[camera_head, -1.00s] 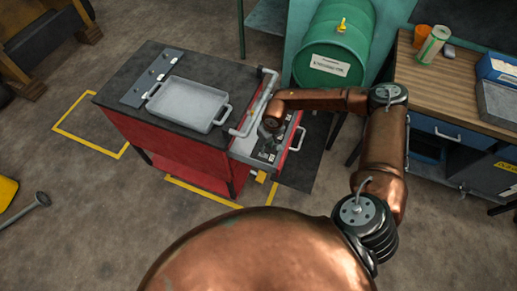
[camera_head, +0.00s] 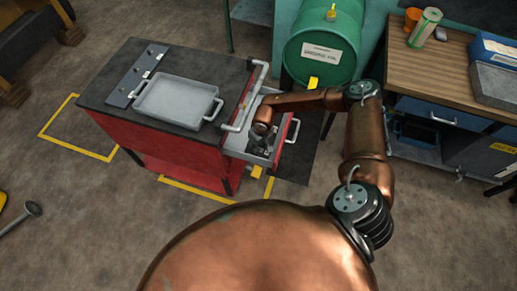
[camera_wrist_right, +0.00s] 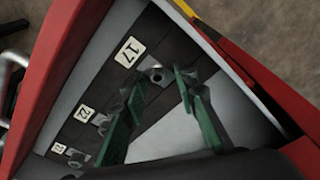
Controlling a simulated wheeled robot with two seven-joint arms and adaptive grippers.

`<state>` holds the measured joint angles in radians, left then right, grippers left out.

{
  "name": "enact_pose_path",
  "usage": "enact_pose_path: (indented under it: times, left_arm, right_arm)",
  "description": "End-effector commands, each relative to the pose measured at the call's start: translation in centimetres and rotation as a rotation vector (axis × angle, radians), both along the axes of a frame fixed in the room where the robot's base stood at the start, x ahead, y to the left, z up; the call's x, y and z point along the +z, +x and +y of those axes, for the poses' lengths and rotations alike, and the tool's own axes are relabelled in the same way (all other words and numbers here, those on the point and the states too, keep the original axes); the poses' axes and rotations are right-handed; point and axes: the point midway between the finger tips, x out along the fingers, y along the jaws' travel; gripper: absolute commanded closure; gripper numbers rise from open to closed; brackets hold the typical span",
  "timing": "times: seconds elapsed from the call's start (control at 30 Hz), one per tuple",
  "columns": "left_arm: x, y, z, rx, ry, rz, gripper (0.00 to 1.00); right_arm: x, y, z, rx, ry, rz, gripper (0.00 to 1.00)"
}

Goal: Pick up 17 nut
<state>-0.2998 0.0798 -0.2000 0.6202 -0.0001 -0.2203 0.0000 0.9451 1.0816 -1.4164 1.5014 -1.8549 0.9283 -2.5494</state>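The 17 nut (camera_wrist_right: 155,75) is a small grey metal nut in the open drawer, beside the white label marked 17 (camera_wrist_right: 129,51) in the right wrist view. My right gripper (camera_wrist_right: 160,82) has green fingers, spread apart and empty. Their tips are close to the nut, one on either side of it in the picture; I cannot tell whether they touch it. In the head view my right gripper (camera_head: 257,145) reaches down into the drawer (camera_head: 288,135), and the nut cannot be made out there. My left gripper is not in view.
Other labelled slots with metal nuts, such as the one marked 22 (camera_wrist_right: 84,113), line the same strip. The drawer walls are close around my gripper. The red cart (camera_head: 165,140) carries a grey tray (camera_head: 178,100). A green barrel (camera_head: 320,45) and a workbench (camera_head: 440,75) stand behind.

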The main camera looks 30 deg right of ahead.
Motion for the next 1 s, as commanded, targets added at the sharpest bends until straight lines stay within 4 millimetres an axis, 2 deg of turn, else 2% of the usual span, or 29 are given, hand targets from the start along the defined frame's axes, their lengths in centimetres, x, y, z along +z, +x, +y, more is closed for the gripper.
enact_pose_path:
  times: [0.3, 0.7, 1.0]
  left_arm:
    - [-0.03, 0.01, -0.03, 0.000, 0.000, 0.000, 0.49]
    - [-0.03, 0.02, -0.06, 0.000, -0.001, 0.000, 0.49]
    - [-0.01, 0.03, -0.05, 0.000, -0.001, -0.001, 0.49]
  right_arm:
    - [-0.56, -0.01, -0.05, 0.000, -0.001, 0.001, 0.74]
    - [-0.57, -0.03, -0.05, 0.000, -0.001, 0.002, 1.00]
    - [-0.29, 0.00, -0.01, 0.000, 0.000, 0.001, 1.00]
